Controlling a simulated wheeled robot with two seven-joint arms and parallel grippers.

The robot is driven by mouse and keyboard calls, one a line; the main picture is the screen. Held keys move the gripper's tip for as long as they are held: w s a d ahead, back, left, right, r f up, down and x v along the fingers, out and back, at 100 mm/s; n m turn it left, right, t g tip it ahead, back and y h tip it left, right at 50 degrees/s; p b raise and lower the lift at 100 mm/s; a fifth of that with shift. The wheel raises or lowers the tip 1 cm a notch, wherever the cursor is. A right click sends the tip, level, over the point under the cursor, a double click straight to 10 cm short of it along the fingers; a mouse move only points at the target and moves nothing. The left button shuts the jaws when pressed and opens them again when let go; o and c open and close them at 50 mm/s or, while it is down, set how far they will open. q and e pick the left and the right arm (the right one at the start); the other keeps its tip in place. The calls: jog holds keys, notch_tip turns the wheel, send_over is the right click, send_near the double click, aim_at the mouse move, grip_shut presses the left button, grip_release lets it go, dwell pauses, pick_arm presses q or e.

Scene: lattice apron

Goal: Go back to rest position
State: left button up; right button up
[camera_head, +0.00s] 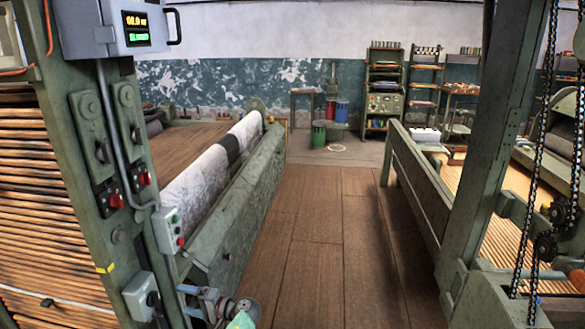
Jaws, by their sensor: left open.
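Only a small pale green tip at the bottom edge, left of centre, appears to be my left gripper (240,321). The rest of it is cut off by the frame, and I see nothing held in it. It is open. It shows in front of the wooden floor, close to a metal fitting at the foot of the left machine. My right gripper is not in view.
A green loom frame (90,150) with a control box (125,28) stands close on the left. A green post (495,130) and hanging chains (540,150) stand on the right. The wooden floor (325,240) between them is clear. Shelves (384,85) stand at the back.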

pick_arm(q)
jog(key=w+d+f+m+t+h, duration=0.1)
jog(key=w+d+f+t+h, duration=0.15)
jog(key=f+h, duration=0.2)
jog(key=w+d+f+m+t+h, duration=0.1)
jog(key=w+d+f+t+h, duration=0.1)
jog(key=w+d+f+h, duration=0.3)
jog(key=s+d+f+h, duration=0.3)
jog(key=s+d+f, duration=0.1)
jog(key=f, duration=0.3)
jog(key=s+d+f+h, duration=0.2)
jog(key=s+d+f, duration=0.1)
jog(key=f, duration=0.4)
jog(key=s+d+f+n+g+h, duration=0.15)
jog(key=s+d+f+h, duration=0.25)
jog(key=s+f, duration=1)
jog(key=s+f+g, duration=0.1)
jog(key=s+f, duration=0.2)
jog(key=s, duration=0.7)
jog(key=s+f+g, duration=0.2)
jog(key=s+f, duration=0.1)
jog(key=s, duration=0.7)
jog(key=s+f+g, duration=0.1)
jog(key=s+f, duration=0.3)
jog(key=s, duration=0.7)
jog(key=shift+a, duration=0.4)
jog(key=shift+s+f+y, duration=0.1)
jog(key=shift+y, duration=0.15)
